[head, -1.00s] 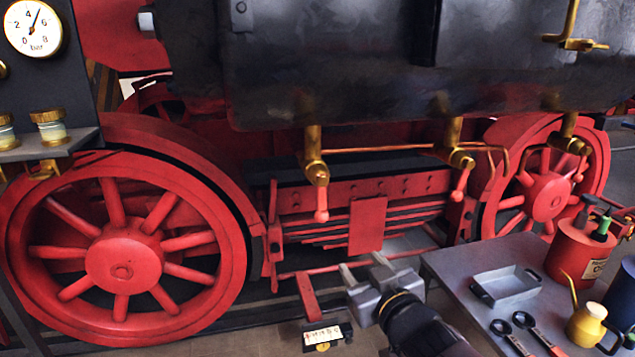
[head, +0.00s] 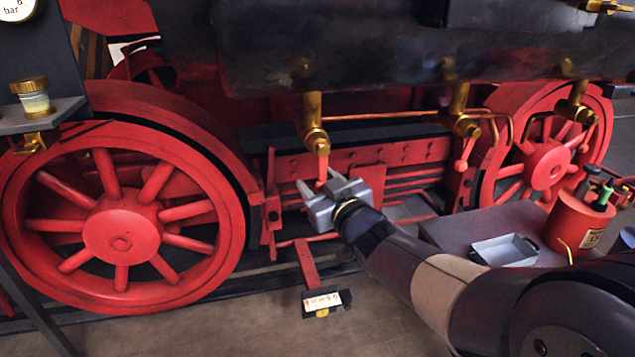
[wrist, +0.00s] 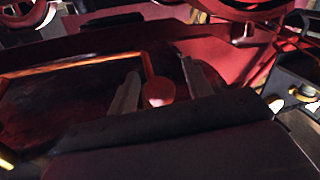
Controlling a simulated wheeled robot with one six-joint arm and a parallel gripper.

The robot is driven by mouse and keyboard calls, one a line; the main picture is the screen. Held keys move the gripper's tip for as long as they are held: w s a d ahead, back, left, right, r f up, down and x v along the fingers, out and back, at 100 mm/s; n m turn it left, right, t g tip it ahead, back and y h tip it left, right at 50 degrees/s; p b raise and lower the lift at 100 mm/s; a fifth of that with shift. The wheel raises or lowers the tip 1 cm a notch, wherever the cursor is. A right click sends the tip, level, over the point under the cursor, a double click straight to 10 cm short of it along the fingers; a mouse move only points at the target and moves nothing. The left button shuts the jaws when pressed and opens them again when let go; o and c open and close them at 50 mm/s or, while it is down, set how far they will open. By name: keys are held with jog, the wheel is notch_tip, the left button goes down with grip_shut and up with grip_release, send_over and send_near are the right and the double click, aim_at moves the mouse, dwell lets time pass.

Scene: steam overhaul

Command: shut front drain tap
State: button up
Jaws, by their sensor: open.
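A brass drain tap (head: 316,140) hangs under the dark boiler, left of centre in the head view. Its red lever (head: 322,166) points down, and the lower end is partly hidden by my gripper. My gripper (head: 320,185) is open, with its fingers at the lever's lower end. In the wrist view the lever's round red knob (wrist: 159,91) shows between the two grey fingers of my gripper (wrist: 156,72). I cannot tell if either finger touches it. Two more brass taps, one in the middle (head: 460,122) and one at right (head: 574,110), hang along the boiler; no label shows which is the front one.
A large red wheel (head: 120,235) stands at left and another (head: 547,172) at right. A small labelled pedal (head: 322,300) sits low below my gripper. At right, a grey table (head: 460,228) holds a tray (head: 503,250) and a red can (head: 577,228). The floor in front is open.

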jog(key=shift+w+a, duration=0.2)
jog(key=shift+w, duration=0.2)
grip_shut()
dwell(0.4)
